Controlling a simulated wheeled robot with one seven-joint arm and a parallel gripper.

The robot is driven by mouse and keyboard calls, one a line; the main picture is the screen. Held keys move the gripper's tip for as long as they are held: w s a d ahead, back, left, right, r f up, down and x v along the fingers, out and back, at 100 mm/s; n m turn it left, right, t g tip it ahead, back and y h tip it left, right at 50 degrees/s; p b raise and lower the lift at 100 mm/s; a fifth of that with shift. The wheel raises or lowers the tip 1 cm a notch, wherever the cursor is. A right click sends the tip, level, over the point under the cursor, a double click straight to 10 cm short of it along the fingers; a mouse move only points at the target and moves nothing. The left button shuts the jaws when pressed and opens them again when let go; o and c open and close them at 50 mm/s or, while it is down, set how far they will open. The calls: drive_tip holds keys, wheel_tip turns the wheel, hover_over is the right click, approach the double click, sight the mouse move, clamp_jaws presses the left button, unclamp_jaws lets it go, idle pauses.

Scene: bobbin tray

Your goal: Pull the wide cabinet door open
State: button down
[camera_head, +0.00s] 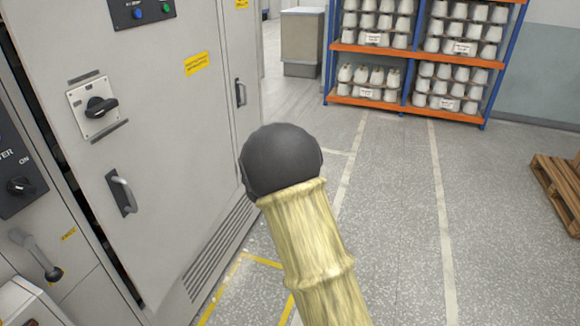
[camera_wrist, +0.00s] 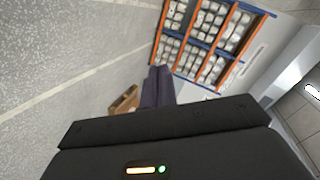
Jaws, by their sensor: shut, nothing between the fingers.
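The wide cabinet door (camera_head: 160,130) is the large light-grey panel at the left of the head view. It carries a metal pull handle (camera_head: 122,193) on a dark plate, and a black rotary switch (camera_head: 100,107) above it. A dark gap runs down the door's left edge; I cannot tell for sure whether the door is slightly ajar. My gripper (camera_wrist: 158,86) shows in the wrist view with its dark fingers together and empty, apart from any handle. In the head view my arm hides it, with the arm's black rounded part to the right of the door.
A lever handle (camera_head: 38,255) is on the neighbouring panel at far left. A blue and orange rack (camera_head: 405,52) of bobbins stands at the back, also in the wrist view (camera_wrist: 208,42). A wooden pallet (camera_head: 560,190) lies at right. The speckled floor between is clear.

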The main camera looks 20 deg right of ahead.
drive_tip(key=s+a+f+n+g+y, duration=0.1)
drive_tip(key=s+n+g+y, duration=0.1)
drive_tip(key=s+n, duration=0.4)
drive_tip(key=s+a+f+n+g+y, duration=0.2)
drive_tip(key=s+n, duration=0.4)
drive_tip(key=s, duration=1.1)
drive_tip(key=s+a+f+n+g+y, duration=0.1)
drive_tip(key=s+n+g, duration=0.4)
drive_tip(key=s, duration=0.6)
drive_tip(key=f+n+y, duration=0.1)
drive_tip(key=n+y, duration=0.1)
drive_tip(key=shift+s+a+f+y, duration=0.2)
drive_tip(key=shift+s+a+y, duration=0.1)
drive_tip(key=shift+a+y, duration=0.1)
drive_tip(key=shift+s+a, duration=0.1)
drive_tip(key=shift+s, duration=0.05)
